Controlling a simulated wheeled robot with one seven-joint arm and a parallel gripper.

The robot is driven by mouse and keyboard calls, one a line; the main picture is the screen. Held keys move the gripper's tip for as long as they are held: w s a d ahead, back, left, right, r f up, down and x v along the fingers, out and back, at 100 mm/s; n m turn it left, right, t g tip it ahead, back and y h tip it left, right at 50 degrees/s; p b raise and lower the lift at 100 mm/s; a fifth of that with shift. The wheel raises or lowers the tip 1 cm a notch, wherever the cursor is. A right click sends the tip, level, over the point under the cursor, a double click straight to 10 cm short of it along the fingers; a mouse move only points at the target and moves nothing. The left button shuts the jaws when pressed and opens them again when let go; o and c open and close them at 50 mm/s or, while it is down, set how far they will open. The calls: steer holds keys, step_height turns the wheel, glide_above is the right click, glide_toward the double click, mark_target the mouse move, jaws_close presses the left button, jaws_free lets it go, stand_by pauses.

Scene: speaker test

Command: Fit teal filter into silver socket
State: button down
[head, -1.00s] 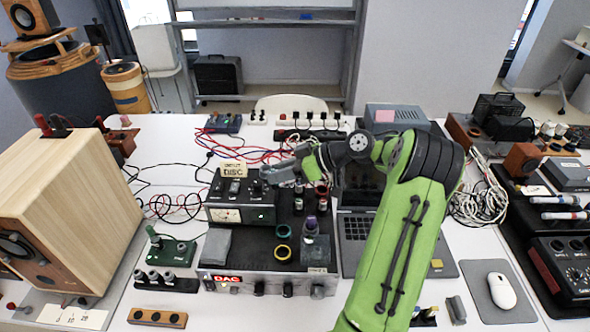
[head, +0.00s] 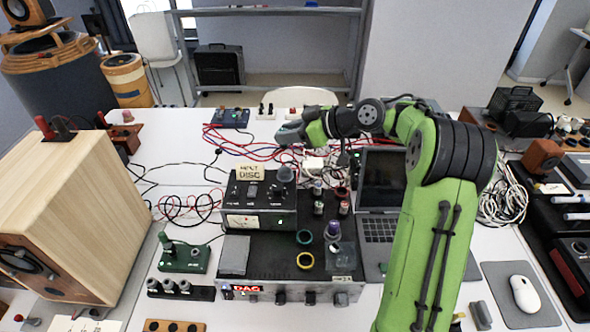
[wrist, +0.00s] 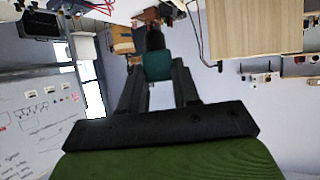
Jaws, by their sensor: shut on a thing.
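My gripper (wrist: 157,72) is shut on the teal filter (wrist: 157,66), a small teal block with a dark round part beyond it in the wrist view. In the head view my gripper (head: 288,134) is raised behind the black meter box, over the red and blue cables. The filter cannot be made out there. Several small silver posts, among them a dark-topped one (head: 318,207) and a red-topped one (head: 343,209), stand on the black top of the DAC unit. I cannot tell which piece is the silver socket.
The black meter box (head: 258,219) with an upright "DISC" tag stands on the DAC unit (head: 268,293). A large wooden speaker (head: 75,195) is at left, an open laptop (head: 380,228) at right. Loose cables lie behind.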

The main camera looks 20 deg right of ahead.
mark_target(290, 174)
step_height(290, 174, down, 9)
steer(key=shift+f+b, duration=0.1)
steer(key=shift+b, duration=0.65)
steer(key=shift+f+b, duration=0.25)
steer(key=shift+b, duration=0.15)
steer(key=c, duration=0.8)
jaws_free()
steer(key=shift+r, duration=0.1)
